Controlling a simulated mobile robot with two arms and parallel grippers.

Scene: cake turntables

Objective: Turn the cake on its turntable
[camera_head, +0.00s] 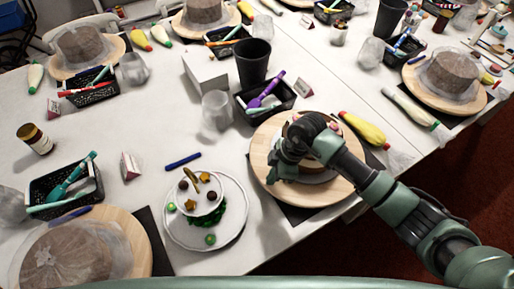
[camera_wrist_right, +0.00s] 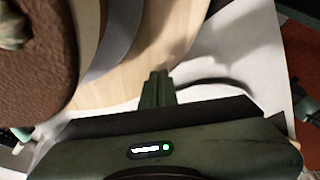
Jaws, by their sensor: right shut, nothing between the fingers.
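The round pale wooden turntable (camera_head: 325,193) stands near the table's right front edge, with a small cake on it, mostly hidden behind my arm. In the right wrist view the brown side of the cake (camera_wrist_right: 38,75) fills the upper left, with a grey band (camera_wrist_right: 118,38) beside it and the bare wood of the turntable (camera_wrist_right: 165,45) beyond. My right gripper (camera_head: 277,172) is over the turntable's left part, beside the cake. Its fingers (camera_wrist_right: 157,78) are shut and empty, close to the wood, apart from the cake's brown side; contact with the wood cannot be told. My left gripper is out of view.
A white plate (camera_head: 232,235) with a decorated dessert lies left of the turntable. A black basket (camera_head: 284,106) with pens, a clear cup (camera_head: 216,110) and a black cup (camera_head: 252,60) stand behind. A yellow piping bag (camera_head: 364,129) lies right. Other wrapped cakes stand around.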

